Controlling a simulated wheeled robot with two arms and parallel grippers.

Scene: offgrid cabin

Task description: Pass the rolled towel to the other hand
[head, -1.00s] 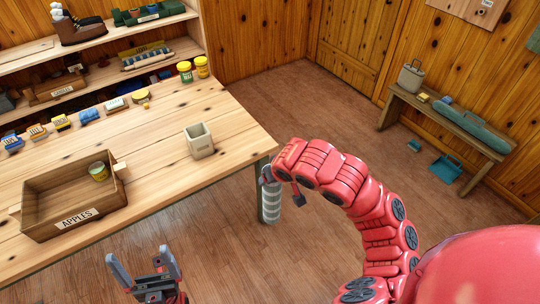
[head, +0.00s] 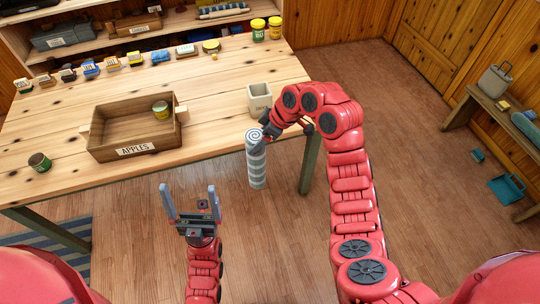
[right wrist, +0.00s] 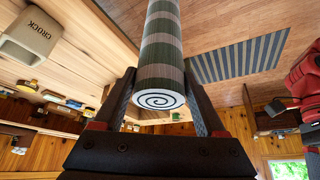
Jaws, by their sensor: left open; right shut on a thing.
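The rolled towel (head: 257,168) is striped grey and white, with a spiral at its end. It hangs upright in front of the table's front edge in the head view. My right gripper (head: 268,136) is shut on it near its upper end. In the right wrist view the towel (right wrist: 160,50) lies between the two fingers, its spiral end towards the camera. My left gripper (head: 190,204) is open and empty, fingers pointing up, to the left of the towel and apart from it.
The wooden table (head: 225,130) bears an apples crate (head: 105,153), a crock (head: 260,98), a can (head: 39,162) and a row of small packages. A bench (head: 490,105) stands at the right. A striped rug (head: 60,240) lies on the floor at left. The floor between is clear.

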